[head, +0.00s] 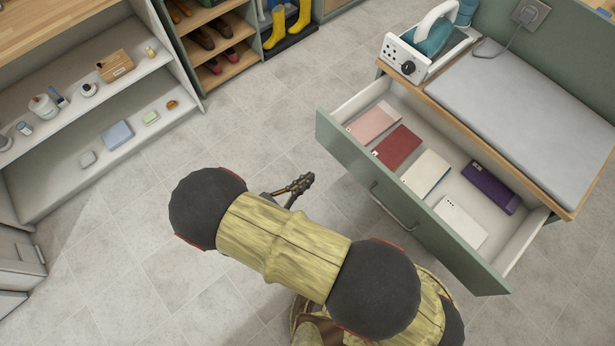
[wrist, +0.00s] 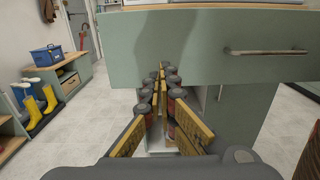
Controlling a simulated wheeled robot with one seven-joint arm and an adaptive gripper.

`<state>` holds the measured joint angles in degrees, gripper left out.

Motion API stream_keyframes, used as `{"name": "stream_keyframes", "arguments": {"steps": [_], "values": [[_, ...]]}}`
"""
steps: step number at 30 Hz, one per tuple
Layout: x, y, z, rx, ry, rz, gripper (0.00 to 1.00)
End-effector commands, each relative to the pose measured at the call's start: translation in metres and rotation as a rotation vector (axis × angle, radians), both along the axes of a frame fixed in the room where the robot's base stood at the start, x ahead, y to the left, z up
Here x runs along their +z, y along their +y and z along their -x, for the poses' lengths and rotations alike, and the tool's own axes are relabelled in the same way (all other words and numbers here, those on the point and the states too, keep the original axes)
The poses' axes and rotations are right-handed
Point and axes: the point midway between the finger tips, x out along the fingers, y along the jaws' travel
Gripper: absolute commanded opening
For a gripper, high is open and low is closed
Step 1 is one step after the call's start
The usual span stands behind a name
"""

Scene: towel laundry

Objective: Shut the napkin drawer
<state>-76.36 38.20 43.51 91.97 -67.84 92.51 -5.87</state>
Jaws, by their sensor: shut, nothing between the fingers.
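The napkin drawer (head: 395,204) is pulled out from the green cabinet at the right of the head view. In the wrist view my gripper (wrist: 162,72) is shut and empty, pointing towards the left part of the front.
An ironing pad (head: 530,120) and an iron (head: 432,35) in a white holder lie on the cabinet top. Shelves with small items (head: 115,65) stand at the left. A shoe rack (head: 215,35) and yellow boots (head: 287,25) are at the back. The floor between is clear.

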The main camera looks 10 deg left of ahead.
Motion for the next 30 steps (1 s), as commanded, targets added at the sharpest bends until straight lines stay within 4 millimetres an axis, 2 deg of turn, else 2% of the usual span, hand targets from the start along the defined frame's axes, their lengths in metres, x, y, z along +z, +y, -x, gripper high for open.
{"name": "stream_keyframes", "arguments": {"steps": [9, 15, 21, 30], "values": [[-0.003, -0.039, -0.052, -0.005, 0.001, -0.002, 0.00], [-0.003, -0.057, -0.077, -0.004, 0.001, -0.002, 0.00], [-0.001, -0.066, -0.089, -0.002, 0.001, -0.002, 0.00], [-0.001, -0.066, -0.091, -0.001, 0.001, -0.002, 0.00]]}}
